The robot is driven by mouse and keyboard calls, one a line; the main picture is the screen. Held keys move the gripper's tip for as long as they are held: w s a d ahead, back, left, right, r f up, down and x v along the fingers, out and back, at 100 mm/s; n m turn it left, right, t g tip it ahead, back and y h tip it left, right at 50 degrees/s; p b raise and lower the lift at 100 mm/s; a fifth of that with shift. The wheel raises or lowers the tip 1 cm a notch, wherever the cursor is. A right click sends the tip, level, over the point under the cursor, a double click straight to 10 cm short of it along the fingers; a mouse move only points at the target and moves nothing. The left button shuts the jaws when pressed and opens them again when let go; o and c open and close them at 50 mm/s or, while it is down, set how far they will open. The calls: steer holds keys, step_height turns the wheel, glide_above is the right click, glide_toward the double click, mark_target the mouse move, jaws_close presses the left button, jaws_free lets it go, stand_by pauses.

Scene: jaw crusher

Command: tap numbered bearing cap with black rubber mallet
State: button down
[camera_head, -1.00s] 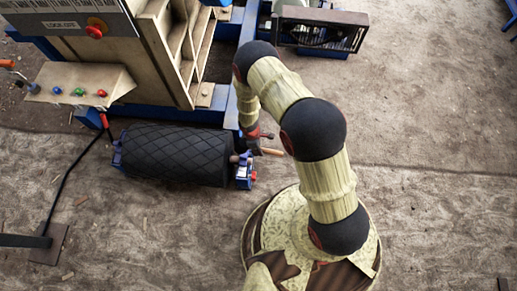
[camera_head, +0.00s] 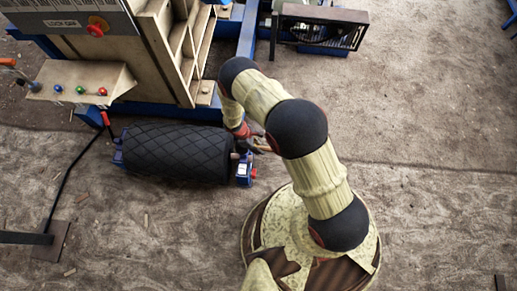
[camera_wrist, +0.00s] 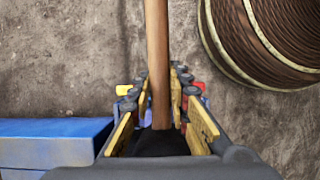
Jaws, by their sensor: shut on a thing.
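My gripper (camera_wrist: 157,88) is shut on the wooden handle of the mallet (camera_wrist: 158,45), which runs up the wrist view between the yellow finger pads. A dark shape at the handle's lower end is partly hidden, and I cannot tell whether it is the mallet head. In the head view my gripper (camera_head: 247,144) is just above the right end of the black roller, with a bit of handle (camera_head: 263,147) showing. A blue bearing housing with a red cap (camera_head: 252,173) sits at that roller end, just below my gripper. No number is readable. I cannot tell contact.
The black roller (camera_head: 178,153) lies on the floor before the crusher frame (camera_head: 165,55). A control box with coloured buttons (camera_head: 80,84) is at left, with a cable below. A blue beam (camera_wrist: 50,145) is at lower left in the wrist view.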

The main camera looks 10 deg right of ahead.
steer(key=shift+r, duration=0.8)
steer(key=shift+f, duration=0.1)
steer(key=shift+w+a, duration=0.2)
steer(key=shift+w, duration=0.2)
steer(key=shift+h, duration=0.5)
steer(key=r+b, duration=0.3)
steer(key=r, duration=0.3)
steer(key=shift+s+r+b, duration=0.15)
steer(key=shift+s+b, duration=0.05)
steer(key=shift+b, duration=0.1)
steer(key=shift+s+d+r, duration=0.1)
steer(key=shift+s+d, duration=0.1)
steer(key=shift+s, duration=0.05)
